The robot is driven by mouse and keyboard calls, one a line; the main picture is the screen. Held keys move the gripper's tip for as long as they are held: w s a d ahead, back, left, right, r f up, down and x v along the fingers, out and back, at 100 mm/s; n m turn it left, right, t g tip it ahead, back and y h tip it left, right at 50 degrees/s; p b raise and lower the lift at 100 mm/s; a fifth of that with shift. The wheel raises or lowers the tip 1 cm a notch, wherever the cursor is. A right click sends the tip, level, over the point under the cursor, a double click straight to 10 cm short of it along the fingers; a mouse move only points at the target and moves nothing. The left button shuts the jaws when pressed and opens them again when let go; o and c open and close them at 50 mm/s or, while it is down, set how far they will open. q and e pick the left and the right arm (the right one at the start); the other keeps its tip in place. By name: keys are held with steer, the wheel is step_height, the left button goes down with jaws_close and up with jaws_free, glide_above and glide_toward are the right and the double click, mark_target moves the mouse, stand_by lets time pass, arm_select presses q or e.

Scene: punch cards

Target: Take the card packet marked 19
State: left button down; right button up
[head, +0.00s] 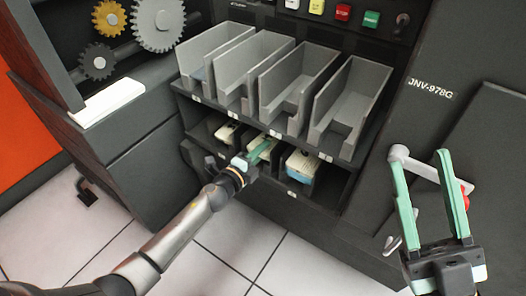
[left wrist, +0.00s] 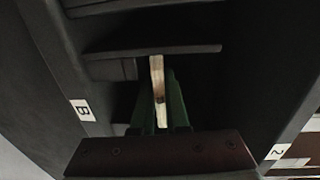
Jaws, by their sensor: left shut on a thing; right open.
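A pale card packet (head: 264,142) stands in the middle bay of the lower shelf row. My left gripper (head: 259,154) reaches into that bay and is shut on this packet. In the left wrist view the packet (left wrist: 157,75) shows as a narrow cream strip between the green fingers (left wrist: 160,105). Another pale packet (head: 226,133) is in the bay to the left, and a packet with a blue lower part (head: 302,166) is in the bay to the right. I cannot read the number 19 on any packet. My right gripper (head: 421,160) is open and empty at the right.
Several empty grey trays (head: 345,105) stand on the shelf above the bays. Dark dividers close in the held packet on both sides. A machine panel with a red knob (head: 465,194) is behind my right gripper. The tiled floor (head: 220,255) in front is clear.

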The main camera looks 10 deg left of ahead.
arm_select(q)
steer(key=shift+s, duration=0.1)
steer(key=f+b+v, duration=0.1)
steer(key=f+v, duration=0.1)
steer(key=v, duration=2.1)
steer(key=shift+s+a, duration=0.15)
steer(key=shift+s, duration=0.25)
